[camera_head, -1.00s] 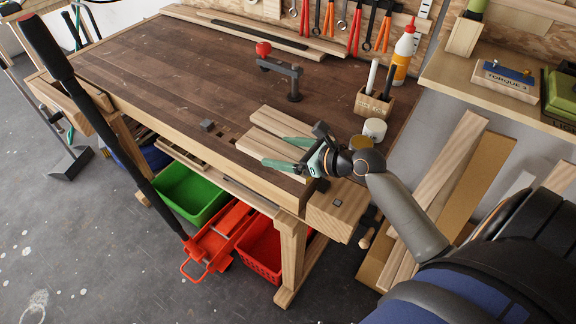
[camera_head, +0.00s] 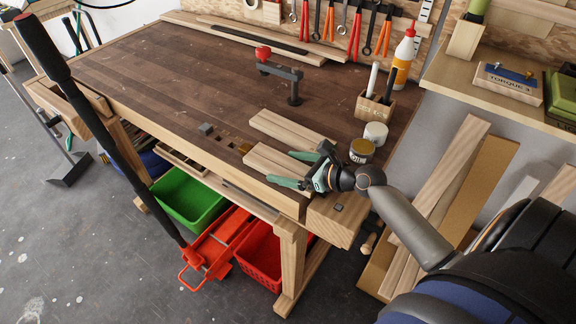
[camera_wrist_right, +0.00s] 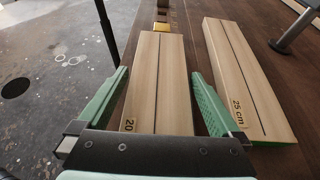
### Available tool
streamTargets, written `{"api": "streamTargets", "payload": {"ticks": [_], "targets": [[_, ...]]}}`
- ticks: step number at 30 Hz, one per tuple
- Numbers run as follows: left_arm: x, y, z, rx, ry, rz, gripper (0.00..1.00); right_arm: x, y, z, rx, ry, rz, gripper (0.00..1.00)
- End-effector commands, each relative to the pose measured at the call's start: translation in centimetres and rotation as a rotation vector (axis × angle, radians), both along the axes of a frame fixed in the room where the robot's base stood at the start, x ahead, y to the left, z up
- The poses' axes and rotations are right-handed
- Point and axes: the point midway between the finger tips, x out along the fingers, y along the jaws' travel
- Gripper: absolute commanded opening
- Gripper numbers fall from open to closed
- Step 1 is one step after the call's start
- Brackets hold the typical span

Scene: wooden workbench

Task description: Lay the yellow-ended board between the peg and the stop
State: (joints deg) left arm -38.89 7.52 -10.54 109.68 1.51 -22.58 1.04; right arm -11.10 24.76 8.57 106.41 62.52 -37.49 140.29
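My right gripper (camera_head: 296,170) is open over the near board (camera_head: 268,158), close to the bench's front edge. In the right wrist view, the green fingers (camera_wrist_right: 160,95) stand on either side of this board (camera_wrist_right: 158,75), with narrow gaps. Its label begins "20"; its near end is hidden by my gripper, so I cannot see that end's colour. A second board (camera_head: 285,126) lies parallel behind it. In the wrist view this board (camera_wrist_right: 240,75) is labelled "25 cm" and has a green near end. A grey block (camera_head: 206,128), perhaps the stop, stands left of the boards.
A red-knobbed clamp (camera_head: 294,88) rises behind the boards. The bench's left is clear.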

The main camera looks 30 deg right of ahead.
Motion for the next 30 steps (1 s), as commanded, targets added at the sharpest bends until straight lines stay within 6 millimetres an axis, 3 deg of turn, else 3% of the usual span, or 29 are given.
{"api": "streamTargets", "payload": {"ticks": [10, 24, 30], "targets": [[0.0, 0.0, 0.1, 0.000, 0.000, 0.000, 0.50, -0.8, -0.3, 0.5, -0.001, 0.002, 0.000, 1.00], [0.0, 0.0, 0.7, 0.000, 0.000, 0.000, 0.50, -8.1, -3.2, 3.8, -0.002, 0.002, 0.002, 1.00], [0.0, 0.0, 0.7, 0.000, 0.000, 0.000, 0.50, -9.8, -4.0, 4.6, 0.000, 0.001, 0.000, 1.00]]}}
